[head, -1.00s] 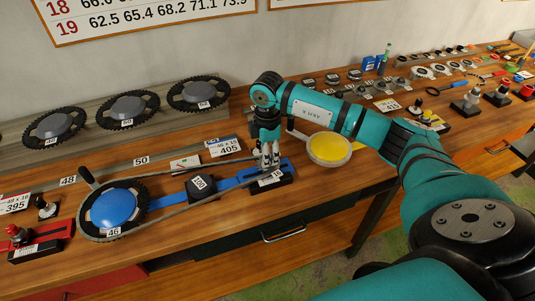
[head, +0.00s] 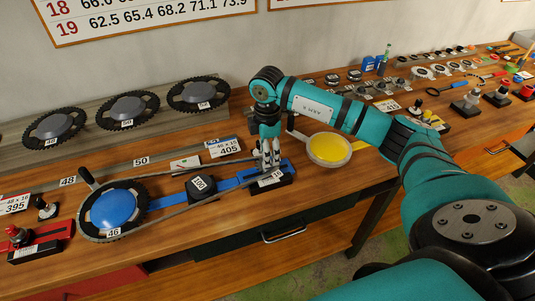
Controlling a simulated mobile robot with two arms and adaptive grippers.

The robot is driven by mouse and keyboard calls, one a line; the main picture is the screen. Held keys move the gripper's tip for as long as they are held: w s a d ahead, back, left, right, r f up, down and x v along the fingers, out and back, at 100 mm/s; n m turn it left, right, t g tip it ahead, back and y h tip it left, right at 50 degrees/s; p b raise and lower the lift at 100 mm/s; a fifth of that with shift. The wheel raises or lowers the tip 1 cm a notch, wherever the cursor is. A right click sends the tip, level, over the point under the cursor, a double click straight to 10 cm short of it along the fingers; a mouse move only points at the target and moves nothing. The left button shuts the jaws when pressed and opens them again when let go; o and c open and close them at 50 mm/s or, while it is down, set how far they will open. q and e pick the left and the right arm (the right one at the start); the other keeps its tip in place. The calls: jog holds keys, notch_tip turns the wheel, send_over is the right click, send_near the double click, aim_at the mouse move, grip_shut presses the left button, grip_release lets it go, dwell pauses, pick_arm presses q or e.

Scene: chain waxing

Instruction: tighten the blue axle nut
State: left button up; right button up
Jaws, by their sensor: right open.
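The blue chain rig lies on the bench, with a blue-capped chainring (head: 113,209) labelled 46 at its left and a long chain loop running right. My right gripper (head: 268,165) points down at the right end of the blue bar (head: 287,166), over the small black block labelled 18 (head: 273,182). Its fingers are open, and they hide the axle there. My left gripper is out of view.
A black block labelled 100 (head: 201,187) sits on the blue bar. A yellow disc (head: 329,149) lies just right of my gripper. Black chainrings (head: 127,110) stand behind. A red stand (head: 40,240) is at the left. The bench's front edge is close.

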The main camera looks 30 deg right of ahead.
notch_tip(320, 180, up, 11)
jog(key=shift+f, duration=0.15)
dwell(0.5)
